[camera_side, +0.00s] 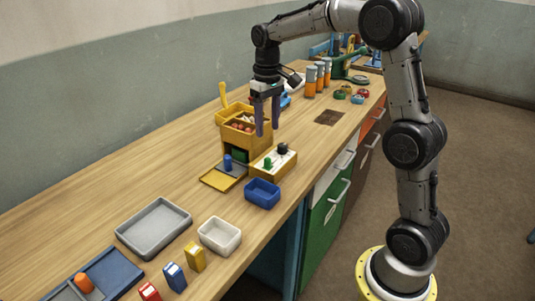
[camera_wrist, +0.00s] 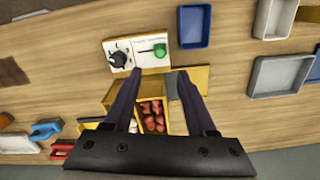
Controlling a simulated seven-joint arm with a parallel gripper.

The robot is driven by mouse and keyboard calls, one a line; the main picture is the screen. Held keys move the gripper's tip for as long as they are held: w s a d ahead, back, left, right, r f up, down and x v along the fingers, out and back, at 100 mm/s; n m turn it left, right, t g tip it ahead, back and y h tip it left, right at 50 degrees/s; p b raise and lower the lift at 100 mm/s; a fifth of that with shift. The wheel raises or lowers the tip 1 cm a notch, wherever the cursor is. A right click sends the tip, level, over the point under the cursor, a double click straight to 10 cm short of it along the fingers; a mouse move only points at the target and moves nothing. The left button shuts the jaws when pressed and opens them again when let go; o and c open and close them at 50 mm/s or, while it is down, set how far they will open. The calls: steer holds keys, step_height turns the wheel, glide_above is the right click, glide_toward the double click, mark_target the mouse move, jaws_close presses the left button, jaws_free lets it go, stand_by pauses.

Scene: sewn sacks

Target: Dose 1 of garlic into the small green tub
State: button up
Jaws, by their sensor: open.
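No tub that is clearly small and green shows. A dark green block-like shape (camera_side: 239,155) sits low in the front of the yellow dispenser (camera_side: 232,142); I cannot tell what it is. The dispenser's open top holds reddish pieces (camera_wrist: 152,113) and some pale ones; I cannot tell which are garlic. A white panel with a black knob (camera_wrist: 118,58) and a green lever (camera_wrist: 159,50) stands beside it; the lever (camera_side: 268,163) also shows in the side view. My gripper (camera_side: 267,131) is open and empty, pointing down over the dispenser, fingertips apart (camera_wrist: 158,78).
A blue tub (camera_side: 262,194), a white tub (camera_side: 220,236) and a grey tray (camera_side: 153,227) stand nearer the front. Small yellow, blue and red boxes (camera_side: 174,276) stand by a blue tray (camera_side: 110,270). Orange-grey canisters (camera_side: 311,82) stand behind.

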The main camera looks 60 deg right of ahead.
mark_target(267, 158)
step_height(267, 158, down, 10)
steer(key=shift+r, duration=0.15)
stand_by(0.3)
jaws_close()
stand_by(1.3)
